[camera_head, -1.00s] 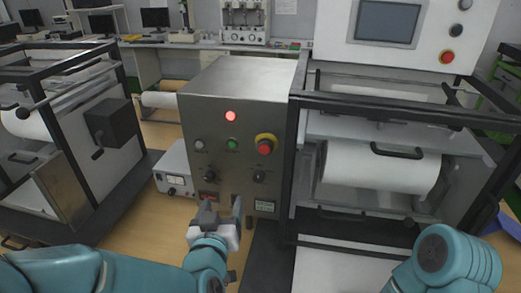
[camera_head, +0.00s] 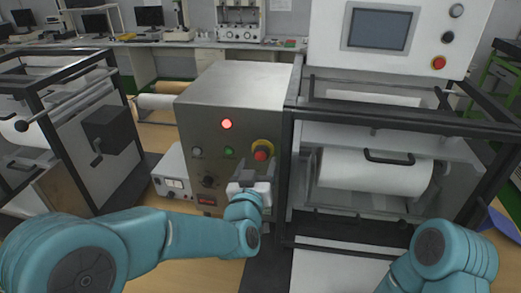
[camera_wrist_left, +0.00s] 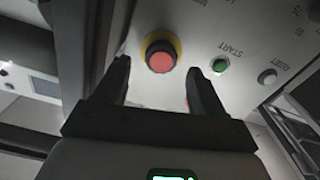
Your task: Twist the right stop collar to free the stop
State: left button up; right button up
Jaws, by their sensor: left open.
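A red stop button (camera_head: 261,151) in a yellow collar (camera_head: 266,142) is on the front of the grey metal control box (camera_head: 232,80). In the left wrist view, the red button (camera_wrist_left: 161,62) and its yellow collar (camera_wrist_left: 159,44) appear between the two fingertips. My left gripper (camera_head: 264,167) is open and empty, just below the stop and facing the panel. In the left wrist view, my left gripper (camera_wrist_left: 158,69) has one finger to each side of the button, apparently apart from it. My right gripper is out of view.
A green START button (camera_head: 229,152), a white button (camera_head: 197,152) and a lit red lamp (camera_head: 227,124) share the panel. Another red button (camera_head: 439,63) is on the upper-right screen panel. A black frame (camera_head: 289,180) stands close to the right of the box.

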aim_at(261, 157)
pick_arm(q)
jog(key=w, duration=0.3)
jog(key=shift+w+d+p, duration=0.2)
jog(key=shift+d+p, duration=0.1)
jog(key=shift+p, duration=0.1)
jog(key=shift+w, duration=0.3)
jog(key=shift+w+d+f, duration=0.1)
jog(key=shift+w+d, duration=0.05)
jog(key=shift+w, duration=0.05)
jog(key=c, duration=1.1)
jog(key=shift+o, duration=0.2)
